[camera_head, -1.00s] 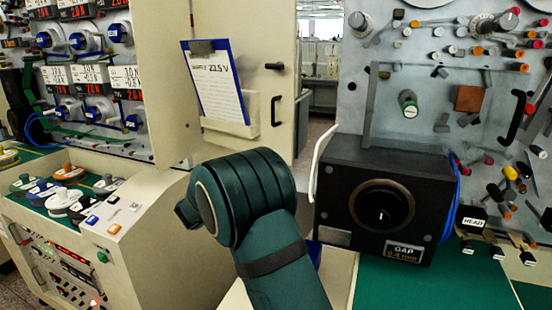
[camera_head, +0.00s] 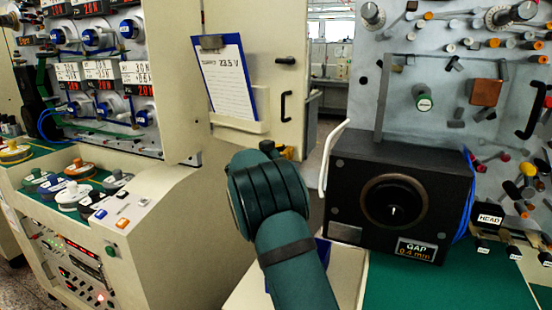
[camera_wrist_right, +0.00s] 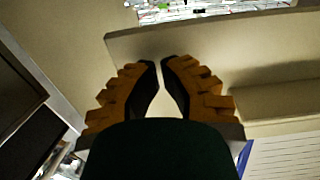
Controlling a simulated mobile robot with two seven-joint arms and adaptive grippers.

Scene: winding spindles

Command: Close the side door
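The side door (camera_head: 275,110) is a beige panel standing open, with a view of the room past its right edge. It carries a blue clipboard (camera_head: 227,80) in a pocket and a black handle (camera_head: 286,106). My right arm rises from the bottom of the head view. A yellow part of its gripper (camera_head: 286,152) shows just past the wrist, low in front of the door. In the right wrist view the gripper's (camera_wrist_right: 161,62) orange and black fingertips are almost together, with nothing between them. The beige door panel (camera_wrist_right: 240,55) lies beyond them; contact cannot be told. My left gripper is out of view.
A black box with a dial (camera_head: 350,190) stands right of my arm, with a white cable at its left side. A beige console (camera_head: 150,235) with spools and buttons is at the left. A grey panel (camera_head: 400,60) with many pegs fills the right.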

